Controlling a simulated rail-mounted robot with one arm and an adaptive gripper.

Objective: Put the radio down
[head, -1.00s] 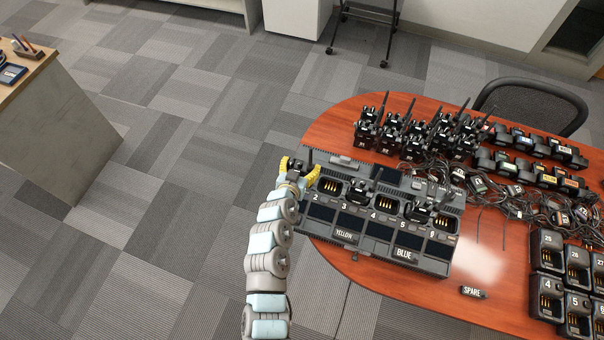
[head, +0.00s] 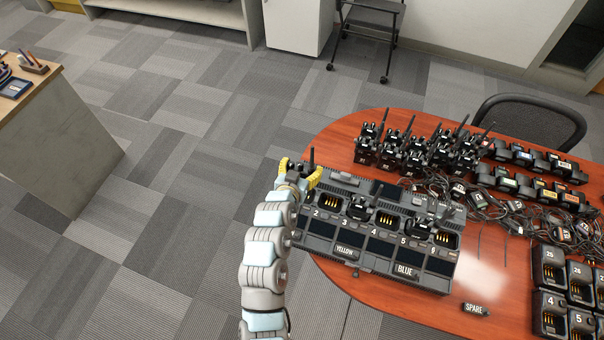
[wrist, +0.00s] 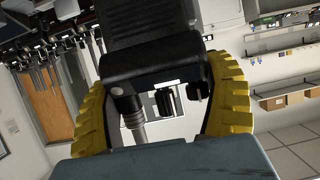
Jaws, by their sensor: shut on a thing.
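My gripper (head: 299,174), with yellow fingers, is at the left end of the multi-slot charger (head: 377,247) on the table. It is shut on a black radio, mostly hidden in the head view, with its antenna (head: 311,157) pointing up. The wrist view shows the radio (wrist: 155,65) and its knobs between the two yellow fingers. The charger's leftmost slot is hidden behind my gripper and arm. I cannot tell whether the radio touches the charger. Two other radios, one nearer (head: 358,206) and one further right (head: 419,229), stand in charger slots; the slots marked 2, 4 and 6 show bare gold contacts.
Several radios (head: 420,150) stand at the back of the wooden table (head: 335,140), beside tangled cables (head: 490,205) and rows of small black units (head: 540,188). Single chargers (head: 551,312) fill the right. A SPARE label (head: 475,309) lies at the front. Floor at left is clear.

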